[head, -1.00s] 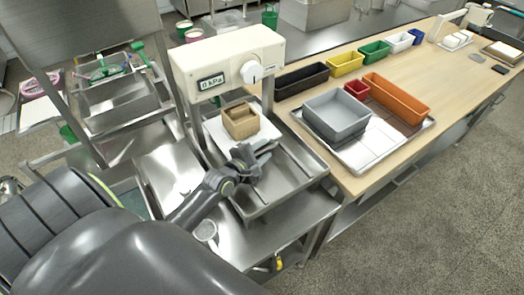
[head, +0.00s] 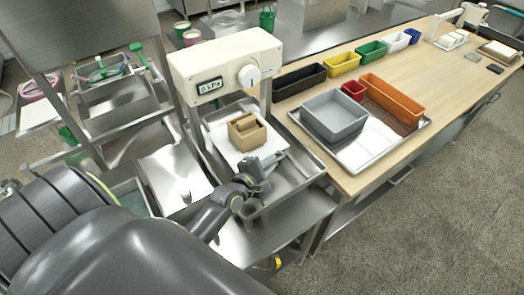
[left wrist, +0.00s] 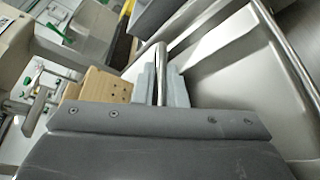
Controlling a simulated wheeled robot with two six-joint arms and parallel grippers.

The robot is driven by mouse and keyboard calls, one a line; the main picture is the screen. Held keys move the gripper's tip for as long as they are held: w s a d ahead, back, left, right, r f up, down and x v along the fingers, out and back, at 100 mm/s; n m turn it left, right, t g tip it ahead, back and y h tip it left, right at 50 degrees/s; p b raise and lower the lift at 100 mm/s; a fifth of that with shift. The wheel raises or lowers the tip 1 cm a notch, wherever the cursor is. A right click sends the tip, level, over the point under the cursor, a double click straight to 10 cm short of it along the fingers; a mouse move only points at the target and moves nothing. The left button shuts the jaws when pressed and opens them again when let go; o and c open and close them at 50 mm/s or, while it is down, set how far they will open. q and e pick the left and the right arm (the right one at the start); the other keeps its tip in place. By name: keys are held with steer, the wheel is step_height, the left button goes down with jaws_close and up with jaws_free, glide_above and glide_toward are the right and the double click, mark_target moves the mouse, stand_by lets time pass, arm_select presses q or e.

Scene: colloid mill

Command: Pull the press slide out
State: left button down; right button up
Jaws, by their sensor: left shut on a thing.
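The press (head: 222,68) is a cream-coloured head with a small display and a white knob, standing on metal posts. Its slide (head: 222,138) is a white plate under the head, with a wooden box mould (head: 247,132) on it. My left gripper (head: 266,166) is at the front of the slide, just before the box. In the left wrist view its grey-blue fingers are closed on a thin metal bar (left wrist: 161,72), which looks like the slide's handle. The wooden box (left wrist: 100,90) shows beside the fingers there. My right gripper is not in view.
A metal tray (head: 305,182) lies under and in front of the slide. To the right, a wooden table (head: 440,85) holds a grey bin (head: 333,118), an orange bin (head: 393,100) and several other coloured bins. A sink (head: 108,102) is at the left.

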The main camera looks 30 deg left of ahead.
arm_select(q)
steer(key=d, duration=0.1)
steer(key=s+d, duration=0.1)
steer(key=d, duration=0.1)
steer(key=shift+s, duration=0.15)
steer(key=shift+a, duration=0.1)
steer(key=c, duration=1.5)
jaws_free()
steer(key=shift+s, duration=0.1)
steer(key=b+v, duration=0.3)
steer(key=v, duration=1.2)
steer(key=shift+s+b, duration=0.3)
steer(key=shift+s, duration=0.05)
steer(key=shift+s+r, duration=0.3)
steer(key=shift+s, duration=0.35)
